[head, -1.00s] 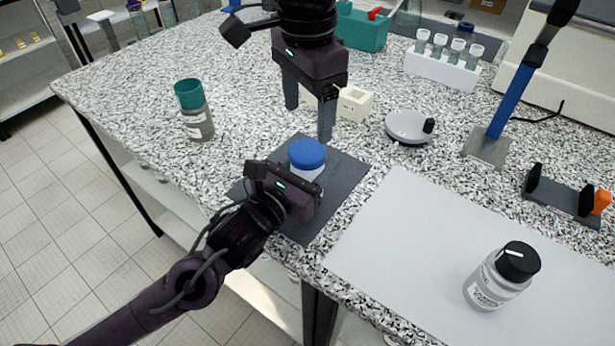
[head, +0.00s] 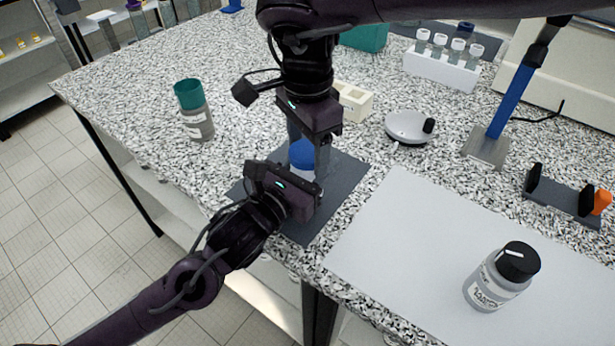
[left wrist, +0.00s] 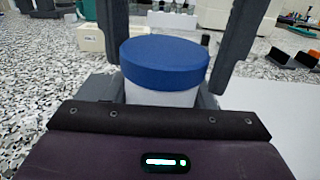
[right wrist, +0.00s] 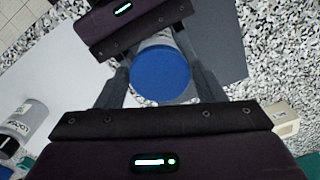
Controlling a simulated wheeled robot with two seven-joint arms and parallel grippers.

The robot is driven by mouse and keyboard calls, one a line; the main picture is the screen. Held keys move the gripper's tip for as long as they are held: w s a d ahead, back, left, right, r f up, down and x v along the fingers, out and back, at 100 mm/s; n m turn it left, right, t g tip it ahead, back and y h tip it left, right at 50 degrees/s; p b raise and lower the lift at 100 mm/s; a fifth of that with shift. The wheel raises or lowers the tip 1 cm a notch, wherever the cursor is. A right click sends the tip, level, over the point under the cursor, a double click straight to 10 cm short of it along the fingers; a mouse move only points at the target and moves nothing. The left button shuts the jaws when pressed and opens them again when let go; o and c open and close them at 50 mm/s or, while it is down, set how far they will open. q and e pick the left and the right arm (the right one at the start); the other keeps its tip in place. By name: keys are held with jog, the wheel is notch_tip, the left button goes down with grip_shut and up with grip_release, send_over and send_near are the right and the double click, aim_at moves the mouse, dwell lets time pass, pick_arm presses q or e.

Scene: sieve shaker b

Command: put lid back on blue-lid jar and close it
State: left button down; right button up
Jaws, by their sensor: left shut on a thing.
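The blue-lid jar (head: 303,176) stands upright on a dark mat (head: 346,178), its blue lid (head: 302,155) sitting level on top. The lid also shows in the left wrist view (left wrist: 165,64) and right wrist view (right wrist: 160,74). Whether it is screwed tight I cannot tell. My left gripper (head: 298,188) is shut on the jar's white body (left wrist: 160,97), below the lid. My right gripper (head: 308,155) points down over the jar from above. Its fingers are open on either side of the lid, with gaps showing in both wrist views.
A teal-capped bottle (head: 196,115) stands left of the mat. A black-lidded jar (head: 490,285) stands on a white sheet (head: 400,235). A vial rack (head: 440,69) is farther back.

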jog(key=c, duration=0.7)
jog(key=m, duration=0.3)
jog(key=o, duration=1.1)
jog(key=shift+c, duration=0.2)
jog(key=shift+r, duration=2.3)
